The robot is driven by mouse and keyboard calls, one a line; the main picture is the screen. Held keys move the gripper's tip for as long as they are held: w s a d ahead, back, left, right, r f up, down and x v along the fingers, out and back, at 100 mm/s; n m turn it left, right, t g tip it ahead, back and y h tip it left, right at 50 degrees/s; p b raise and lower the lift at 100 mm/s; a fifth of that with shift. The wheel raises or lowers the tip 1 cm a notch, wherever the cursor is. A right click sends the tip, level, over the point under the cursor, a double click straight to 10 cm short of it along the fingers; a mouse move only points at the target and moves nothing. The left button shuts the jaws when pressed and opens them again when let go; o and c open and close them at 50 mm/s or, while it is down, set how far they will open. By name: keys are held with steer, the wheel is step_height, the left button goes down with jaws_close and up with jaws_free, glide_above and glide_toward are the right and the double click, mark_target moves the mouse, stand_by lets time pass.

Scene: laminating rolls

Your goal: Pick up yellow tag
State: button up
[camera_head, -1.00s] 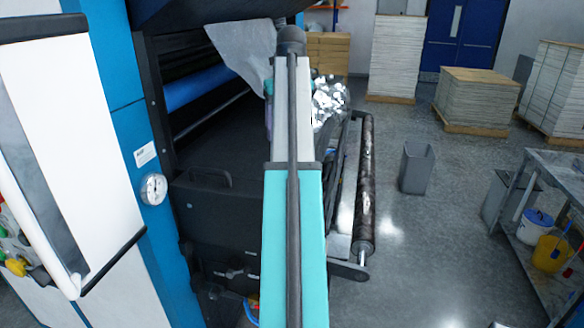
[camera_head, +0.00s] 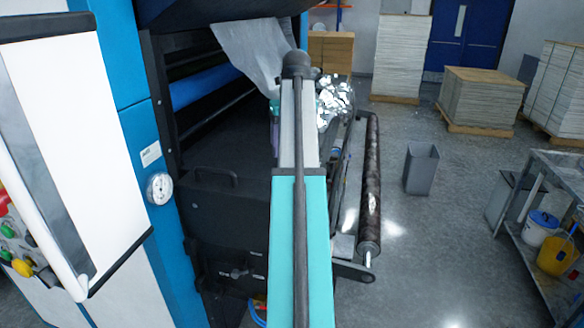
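I cannot make out a yellow tag in this view. My teal and grey arm reaches from the bottom centre up toward the machine and covers the middle of the picture. Its far end stands in front of a translucent sheet and crumpled silver foil (camera_head: 336,97). My gripper is not in view, and what lies behind the arm is hidden.
The blue and black laminating machine (camera_head: 215,210) fills the left, with a control panel of coloured buttons (camera_head: 20,245). A grey bin (camera_head: 421,168), pallet stacks (camera_head: 478,97) and a cart (camera_head: 548,215) are further right. Floor between is open.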

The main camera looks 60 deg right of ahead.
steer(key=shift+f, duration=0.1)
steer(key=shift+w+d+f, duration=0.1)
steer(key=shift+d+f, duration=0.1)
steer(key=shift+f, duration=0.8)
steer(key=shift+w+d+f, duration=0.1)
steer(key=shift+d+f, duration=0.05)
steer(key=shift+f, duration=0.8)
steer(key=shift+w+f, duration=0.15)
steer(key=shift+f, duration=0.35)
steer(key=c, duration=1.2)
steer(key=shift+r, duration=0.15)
